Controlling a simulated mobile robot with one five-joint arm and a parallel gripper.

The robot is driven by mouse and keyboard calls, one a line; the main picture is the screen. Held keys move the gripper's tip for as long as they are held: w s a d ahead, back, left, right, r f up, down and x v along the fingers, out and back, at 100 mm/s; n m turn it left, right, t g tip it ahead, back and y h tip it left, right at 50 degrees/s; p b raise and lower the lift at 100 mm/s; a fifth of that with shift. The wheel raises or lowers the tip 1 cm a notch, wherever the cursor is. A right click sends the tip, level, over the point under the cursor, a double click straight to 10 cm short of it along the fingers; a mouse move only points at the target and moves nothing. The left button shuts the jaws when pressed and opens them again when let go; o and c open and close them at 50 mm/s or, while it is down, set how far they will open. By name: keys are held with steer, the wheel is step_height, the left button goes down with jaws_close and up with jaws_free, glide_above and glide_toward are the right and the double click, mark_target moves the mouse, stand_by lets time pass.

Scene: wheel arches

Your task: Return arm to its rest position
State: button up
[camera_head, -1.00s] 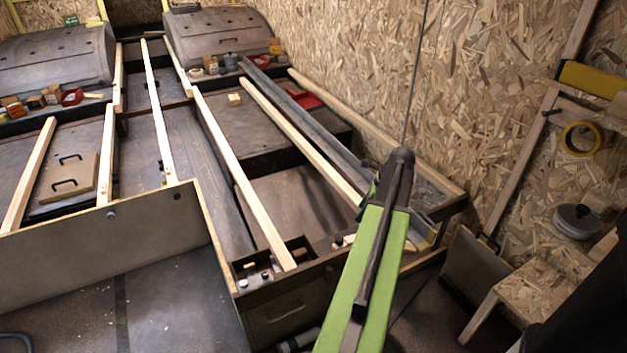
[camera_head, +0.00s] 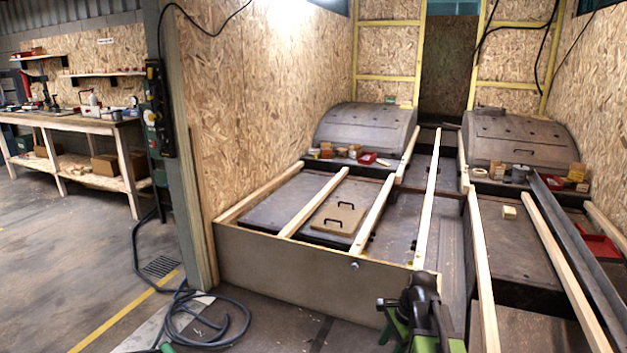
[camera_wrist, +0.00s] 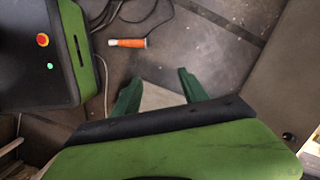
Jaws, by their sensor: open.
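My gripper (camera_wrist: 160,77) shows in the wrist view, its two dark green fingers spread apart over the floor, with nothing between them. Part of my green and black arm (camera_head: 422,318) shows at the bottom of the head view, in front of the low front panel of the platform. My gripper's fingers cannot be made out in the head view. My own green and black base, with a red button, is at the left of the wrist view, beside the fingers.
An orange-handled object (camera_wrist: 128,43) with a cord lies on the floor beyond the fingers. A dark hose (camera_head: 205,318) is coiled on the floor. The platform's front panel (camera_head: 300,272) stands close to my arm. Wooden battens (camera_head: 427,205) run towards two wheel arches (camera_head: 365,130). Left floor is open.

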steer(key=s+a+n+h, duration=0.1)
steer(key=s+a+n, duration=0.2)
steer(key=a+n, duration=0.7)
step_height(320, 180, up, 29)
steer(key=s+n+h+p, duration=0.1)
steer(key=n+p, duration=0.5)
steer(key=p, duration=2.3)
steer(key=shift+s+h, duration=0.3)
steer(key=shift+s, duration=0.3)
